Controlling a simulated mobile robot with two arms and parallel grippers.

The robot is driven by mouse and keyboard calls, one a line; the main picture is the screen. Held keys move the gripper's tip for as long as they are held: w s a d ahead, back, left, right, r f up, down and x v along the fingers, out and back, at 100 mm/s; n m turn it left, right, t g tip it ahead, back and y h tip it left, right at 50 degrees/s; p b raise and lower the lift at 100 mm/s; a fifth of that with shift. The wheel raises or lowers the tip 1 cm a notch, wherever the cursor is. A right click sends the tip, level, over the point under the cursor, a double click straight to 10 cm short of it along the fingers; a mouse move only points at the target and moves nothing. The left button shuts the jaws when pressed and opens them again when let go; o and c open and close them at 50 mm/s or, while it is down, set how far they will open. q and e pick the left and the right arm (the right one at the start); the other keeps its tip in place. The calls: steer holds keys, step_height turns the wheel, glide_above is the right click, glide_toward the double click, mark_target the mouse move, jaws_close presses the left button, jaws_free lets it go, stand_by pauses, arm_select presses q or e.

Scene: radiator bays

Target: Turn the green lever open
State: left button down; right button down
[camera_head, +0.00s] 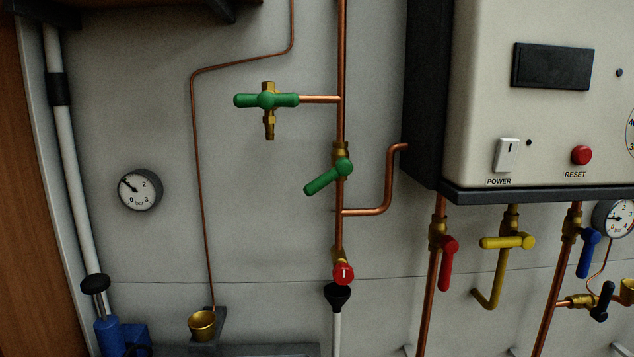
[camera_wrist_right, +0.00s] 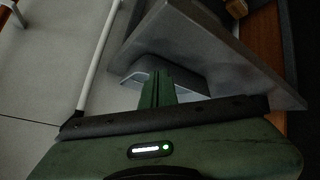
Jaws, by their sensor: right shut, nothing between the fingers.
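A green lever (camera_head: 322,180) sits on a brass valve on the vertical copper pipe in the head view. Its handle slants down to the left, across the pipe at an angle. Above and left of it, a green T-shaped handle (camera_head: 267,100) lies level on a brass fitting at the end of a side pipe. My right gripper (camera_wrist_right: 157,88) shows in the right wrist view, its fingers together and empty. No lever shows in that view. My left gripper is in neither view.
A red knob (camera_head: 343,273) and a black funnel (camera_head: 337,295) are below the lever. A white boiler (camera_head: 550,120) juts out at the right, with red (camera_head: 447,262), yellow (camera_head: 507,242) and blue (camera_head: 588,252) levers beneath. A grey slab (camera_wrist_right: 210,55) is close to my right gripper.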

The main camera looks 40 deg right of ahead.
steer(key=w+d+r+t+h, duration=0.1)
steer(key=w+d+r+t, duration=0.1)
steer(key=w+r, duration=0.35)
steer(key=w+d+r+t, duration=0.2)
steer(key=r+t, duration=0.1)
steer(key=r, duration=0.5)
steer(key=n+t+h, duration=0.2)
steer(key=t+h, duration=0.1)
steer(key=t, duration=0.4)
glide_toward(317, 181)
steer(key=a+r, duration=0.3)
steer(key=r+p+x, duration=0.1)
steer(key=p+x, duration=0.3)
steer(key=x, duration=0.5)
steer(key=d+f, duration=0.2)
steer(key=f, duration=0.1)
steer(key=shift+s+d+f, duration=0.1)
steer(key=shift+s+d, duration=0.05)
steer(key=shift+s, duration=0.2)
